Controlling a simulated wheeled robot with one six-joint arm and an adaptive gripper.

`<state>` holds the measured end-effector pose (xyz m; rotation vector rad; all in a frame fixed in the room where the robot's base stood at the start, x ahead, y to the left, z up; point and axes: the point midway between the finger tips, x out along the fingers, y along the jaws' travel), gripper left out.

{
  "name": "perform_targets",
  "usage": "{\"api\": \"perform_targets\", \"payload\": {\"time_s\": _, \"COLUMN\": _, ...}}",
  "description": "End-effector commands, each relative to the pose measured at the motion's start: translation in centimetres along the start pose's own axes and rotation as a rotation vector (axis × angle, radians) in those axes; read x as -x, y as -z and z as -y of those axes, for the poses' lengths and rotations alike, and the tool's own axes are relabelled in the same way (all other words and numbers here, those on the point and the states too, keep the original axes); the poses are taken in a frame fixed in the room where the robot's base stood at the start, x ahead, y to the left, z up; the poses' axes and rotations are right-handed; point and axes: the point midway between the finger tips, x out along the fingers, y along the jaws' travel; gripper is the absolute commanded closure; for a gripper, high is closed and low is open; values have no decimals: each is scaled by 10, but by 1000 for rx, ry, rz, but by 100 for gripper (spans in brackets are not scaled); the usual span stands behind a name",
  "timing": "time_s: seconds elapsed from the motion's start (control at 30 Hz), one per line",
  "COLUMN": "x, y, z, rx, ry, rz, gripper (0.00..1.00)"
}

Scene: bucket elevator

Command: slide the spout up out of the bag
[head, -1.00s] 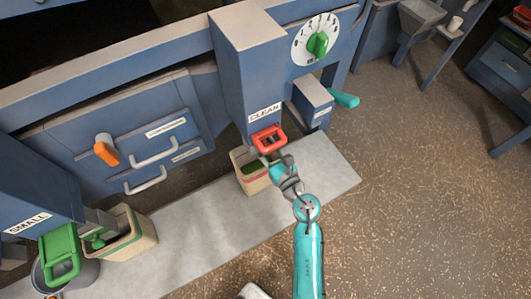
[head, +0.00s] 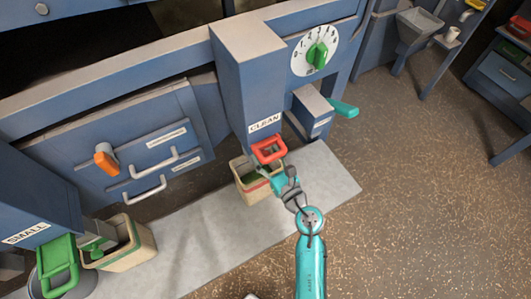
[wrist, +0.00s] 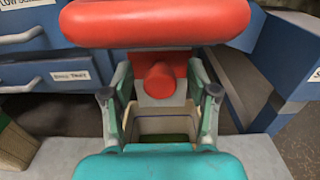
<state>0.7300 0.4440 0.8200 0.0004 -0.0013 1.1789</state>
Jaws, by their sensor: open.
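The spout under the CLEAN chute has a red loop handle (head: 268,150). In the wrist view the red handle (wrist: 155,22) fills the top, with a red round stub below it. The tan bag (head: 243,172) stands below the spout, partly hidden by my arm; its open mouth (wrist: 163,122) shows between my fingers in the wrist view. How deep the spout sits in the bag is hidden. My gripper (head: 280,178) is at the near side of the handle, just below it. Its fingers (wrist: 160,93) are spread either side of the red stub, with nothing visibly held.
The blue CLEAN chute (head: 252,85) rises above the handle. A dial (head: 315,51) with a green knob and a teal lever (head: 343,108) are to its right. A green SMALL spout handle (head: 60,268) and another bag (head: 140,238) are at left. The right floor is open.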

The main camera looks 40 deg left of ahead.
Motion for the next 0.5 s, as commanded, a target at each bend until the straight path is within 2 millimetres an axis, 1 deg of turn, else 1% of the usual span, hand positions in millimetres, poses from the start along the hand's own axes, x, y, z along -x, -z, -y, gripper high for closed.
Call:
{"api": "perform_targets", "payload": {"time_s": 0.17, "x": 32, "y": 1, "z": 1, "rx": -1, "ry": 4, "rz": -1, "gripper": 41}}
{"api": "perform_targets", "payload": {"time_s": 0.3, "x": 61, "y": 1, "z": 1, "rx": -2, "ry": 5, "rz": -2, "gripper": 41}}
{"api": "perform_targets", "payload": {"time_s": 0.5, "x": 93, "y": 0, "z": 1, "rx": -1, "ry": 4, "rz": -1, "gripper": 41}}
